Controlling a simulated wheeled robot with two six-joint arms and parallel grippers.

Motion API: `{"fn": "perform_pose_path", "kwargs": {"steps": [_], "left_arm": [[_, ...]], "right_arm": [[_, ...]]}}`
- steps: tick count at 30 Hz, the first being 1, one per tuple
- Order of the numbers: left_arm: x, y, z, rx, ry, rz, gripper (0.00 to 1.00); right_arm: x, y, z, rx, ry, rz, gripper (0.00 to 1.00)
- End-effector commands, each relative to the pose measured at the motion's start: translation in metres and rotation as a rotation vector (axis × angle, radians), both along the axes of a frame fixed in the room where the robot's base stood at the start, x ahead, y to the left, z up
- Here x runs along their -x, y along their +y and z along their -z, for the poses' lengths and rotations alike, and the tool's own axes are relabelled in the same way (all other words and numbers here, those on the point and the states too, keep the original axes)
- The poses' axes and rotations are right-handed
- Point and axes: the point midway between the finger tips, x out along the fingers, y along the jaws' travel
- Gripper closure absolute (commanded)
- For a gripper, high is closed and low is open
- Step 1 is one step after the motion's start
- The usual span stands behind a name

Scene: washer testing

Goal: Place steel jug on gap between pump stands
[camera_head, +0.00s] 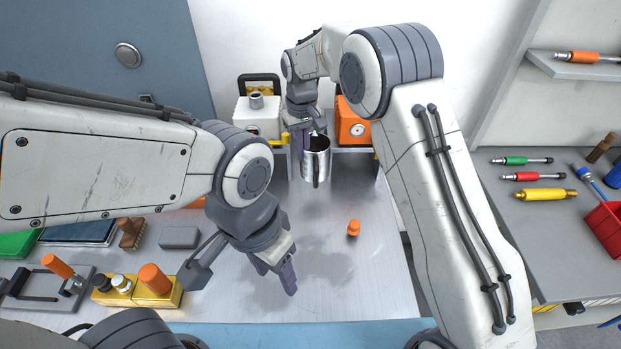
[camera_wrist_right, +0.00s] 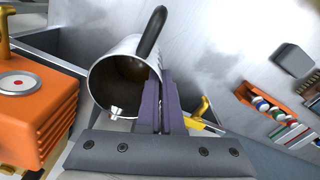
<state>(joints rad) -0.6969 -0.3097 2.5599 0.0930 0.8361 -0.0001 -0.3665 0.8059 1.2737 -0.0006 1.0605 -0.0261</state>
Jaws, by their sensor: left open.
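The steel jug (camera_head: 316,160), a shiny cylinder with a dark handle, is in my right gripper (camera_head: 306,142). In the right wrist view the fingers (camera_wrist_right: 160,108) are closed on the wall of the jug (camera_wrist_right: 122,78), whose open mouth and black handle show. The jug is in front of the gap between the white pump (camera_head: 262,122) and the orange pump (camera_head: 352,124). Whether its base touches the table is unclear. My left gripper (camera_head: 277,274) is open and empty above the front middle of the table. My right arm hides part of the orange pump.
The metal table (camera_head: 350,275) is mostly clear in the middle, with a small orange object (camera_head: 353,228) on it. A yellow block with knobs (camera_head: 140,291) and a brush (camera_head: 131,232) lie at left. A side bench (camera_head: 530,235) holds tools and a red bin (camera_head: 606,226).

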Motion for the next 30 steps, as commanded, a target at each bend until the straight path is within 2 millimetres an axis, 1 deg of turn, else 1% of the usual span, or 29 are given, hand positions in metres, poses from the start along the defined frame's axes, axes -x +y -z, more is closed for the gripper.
{"fn": "perform_pose_path", "kwargs": {"steps": [1, 6, 14, 19, 22, 30], "left_arm": [[0.000, 0.000, -0.005, 0.000, 0.000, 0.000, 0.44], [0.000, 0.000, -0.012, 0.000, 0.000, -0.001, 0.44], [0.000, 0.000, -0.017, 0.000, 0.000, -0.001, 0.44], [0.000, 0.000, -0.026, 0.000, 0.000, -0.001, 0.44], [0.000, 0.000, -0.026, 0.000, 0.000, -0.001, 0.44], [0.000, 0.000, -0.023, 0.000, 0.000, -0.001, 0.44]], "right_arm": [[0.002, -0.001, 0.009, 0.003, 0.007, 0.000, 1.00], [0.001, 0.001, 0.038, 0.002, 0.006, -0.002, 1.00], [0.001, 0.001, 0.060, 0.001, 0.003, -0.001, 1.00], [0.001, -0.001, 0.083, 0.002, 0.004, 0.000, 1.00], [0.001, 0.000, 0.089, 0.001, 0.002, 0.000, 1.00], [0.000, 0.000, 0.092, 0.000, 0.001, 0.000, 1.00]]}}
